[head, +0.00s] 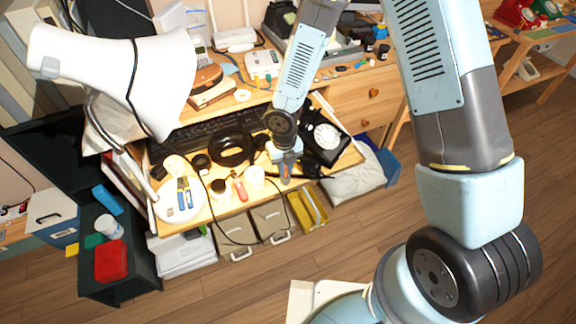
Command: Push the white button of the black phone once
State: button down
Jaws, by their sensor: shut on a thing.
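The black phone (325,138) with a round white dial sits at the right end of the pull-out shelf of the desk. My gripper (286,172) is just left of the phone and in front of it, pointing down over the shelf's front edge. It is shut on a small thin object, too small in the view to name. My forearm passes in front of the phone's left side. The white button of the phone is too small to tell apart here.
Left of my gripper on the shelf are a black headset (232,146), a white cup (254,177), a red item (240,190) and a round white plate (180,200). A black keyboard (205,135) lies behind.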

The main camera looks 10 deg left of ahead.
jog(key=shift+f, duration=0.9)
jog(key=c, duration=1)
grip_release()
jog(key=shift+c, duration=0.2)
jog(key=r, duration=1.3)
jog(key=shift+w+a+r, duration=0.1)
jog(key=shift+w+r, duration=0.15)
jog(key=shift+r, duration=0.1)
